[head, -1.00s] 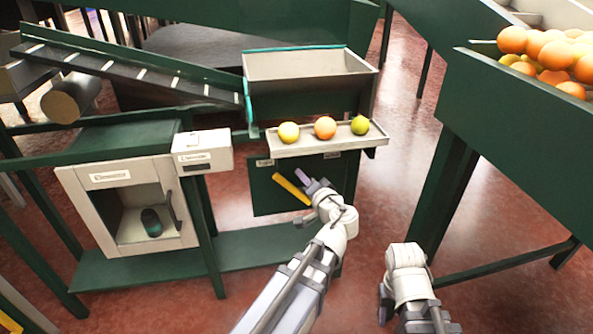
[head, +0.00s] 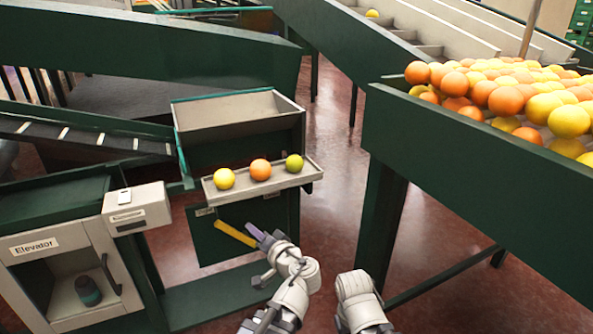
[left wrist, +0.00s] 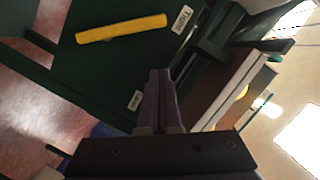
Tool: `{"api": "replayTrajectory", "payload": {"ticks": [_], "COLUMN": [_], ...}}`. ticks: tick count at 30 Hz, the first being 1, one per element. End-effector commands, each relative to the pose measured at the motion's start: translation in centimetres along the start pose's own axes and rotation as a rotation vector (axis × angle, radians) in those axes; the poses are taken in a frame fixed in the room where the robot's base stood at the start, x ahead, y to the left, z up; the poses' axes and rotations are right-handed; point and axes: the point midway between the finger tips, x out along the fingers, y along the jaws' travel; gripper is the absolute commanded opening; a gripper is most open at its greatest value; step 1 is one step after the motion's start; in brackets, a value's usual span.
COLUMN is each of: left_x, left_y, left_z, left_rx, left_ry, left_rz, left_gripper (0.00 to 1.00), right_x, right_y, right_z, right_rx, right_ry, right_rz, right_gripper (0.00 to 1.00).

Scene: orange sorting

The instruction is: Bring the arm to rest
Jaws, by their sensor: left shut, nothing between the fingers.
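My left gripper (head: 262,238) is shut and empty, in front of the green panel below the small fruit tray. In the left wrist view its fingers (left wrist: 160,95) are together, with nothing between them. A yellow handle (head: 235,235) on the green panel is just left of the fingertips in the head view and apart from them in the left wrist view (left wrist: 121,28). My right arm (head: 360,300) shows at the bottom of the head view, but its fingers cannot be seen.
A narrow tray (head: 230,194) holds a yellow, an orange and a green fruit. An empty grey bin (head: 235,110) stands behind it. The elevator box (head: 35,243) is at lower left. A green-walled bin (head: 460,165) full of oranges fills the right. Red floor (head: 335,200) is open between.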

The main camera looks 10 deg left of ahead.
Motion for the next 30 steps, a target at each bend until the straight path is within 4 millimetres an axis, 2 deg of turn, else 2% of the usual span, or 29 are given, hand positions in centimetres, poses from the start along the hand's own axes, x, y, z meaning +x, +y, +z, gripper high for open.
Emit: {"api": "replayTrajectory", "payload": {"ticks": [4, 7, 12, 18, 24, 25, 30], "left_x": [-0.7, -2.4, -7.7, -14.1, -20.3, -20.4, -20.8], "left_y": [2.4, 5.7, 11.3, 15.2, 17.2, 16.0, 13.1], "left_z": [2.6, 5.8, 10.2, 12.6, 13.6, 12.7, 10.7], "left_rx": [-0.005, 0.004, 0.062, 0.140, 0.219, 0.218, 0.214], "left_ry": [-0.123, -0.275, -0.505, -0.655, -0.739, -0.739, -0.738], "left_rz": [0.102, 0.253, 0.560, 0.865, 1.140, 1.138, 1.131], "left_gripper": [0.00, 0.00, 0.00, 0.00, 0.00, 0.00, 0.00], "right_x": [0.0, 0.0, 0.0, 0.0, 0.0, -1.4, -5.0], "right_y": [0.0, 0.0, 0.0, 0.0, 0.0, 0.1, 0.5], "right_z": [0.0, 0.0, 0.0, 0.0, 0.0, 0.1, 0.3], "right_rx": [0.000, 0.000, 0.000, 0.000, 0.000, 0.000, 0.001], "right_ry": [0.000, 0.000, 0.000, 0.000, 0.000, 0.000, 0.000], "right_rz": [0.000, 0.000, 0.000, 0.000, 0.000, 0.000, -0.002], "right_gripper": [0.50, 0.50, 0.50, 0.50, 0.50, 0.50, 0.50]}}
